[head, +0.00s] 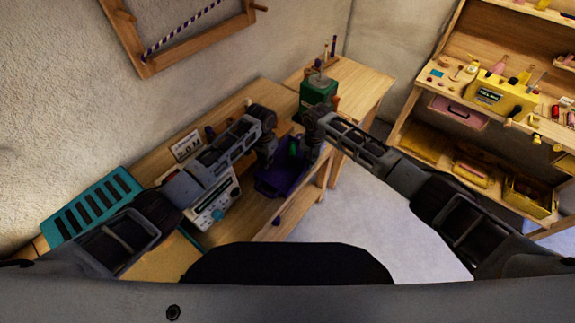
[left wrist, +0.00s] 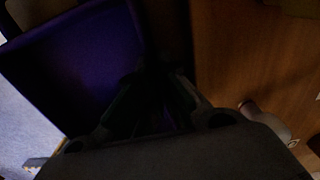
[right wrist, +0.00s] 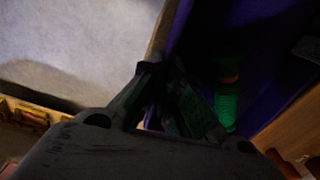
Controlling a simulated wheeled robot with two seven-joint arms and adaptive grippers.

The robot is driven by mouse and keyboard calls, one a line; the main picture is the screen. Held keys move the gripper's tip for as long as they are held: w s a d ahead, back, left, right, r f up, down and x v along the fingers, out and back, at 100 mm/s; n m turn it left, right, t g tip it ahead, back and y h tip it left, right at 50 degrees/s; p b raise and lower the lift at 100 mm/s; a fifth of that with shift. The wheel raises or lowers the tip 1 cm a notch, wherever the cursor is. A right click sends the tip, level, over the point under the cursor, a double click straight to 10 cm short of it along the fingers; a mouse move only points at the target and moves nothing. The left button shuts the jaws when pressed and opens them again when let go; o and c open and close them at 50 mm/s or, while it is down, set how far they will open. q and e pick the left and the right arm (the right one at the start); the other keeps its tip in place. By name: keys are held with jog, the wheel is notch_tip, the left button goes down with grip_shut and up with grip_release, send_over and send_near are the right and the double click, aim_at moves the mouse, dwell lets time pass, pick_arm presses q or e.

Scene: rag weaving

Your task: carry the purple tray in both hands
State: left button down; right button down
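The purple tray (head: 272,184) is at the table's front edge in the head view, between my two grippers. My left gripper (head: 266,163) is at its left side. In the dark left wrist view the fingers (left wrist: 165,78) close in on the rim of the tray (left wrist: 75,60). My right gripper (head: 309,160) is at its right side. In the right wrist view its fingers (right wrist: 160,70) come together at the wall of the tray (right wrist: 270,40). A green ribbed item (right wrist: 227,95) stands in the tray. Whether the tray is clear of the tabletop cannot be told.
On the wooden table (head: 250,232) are a teal slotted rack (head: 90,208), a white device with dials (head: 215,205) and a green canister (head: 317,90). A stocked wooden shelf (head: 490,130) stands at the right. The floor (head: 365,215) between is clear.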

pick_arm(q)
jog(key=shift+r+p, duration=0.3)
pick_arm(e)
jog(key=shift+r, duration=0.3)
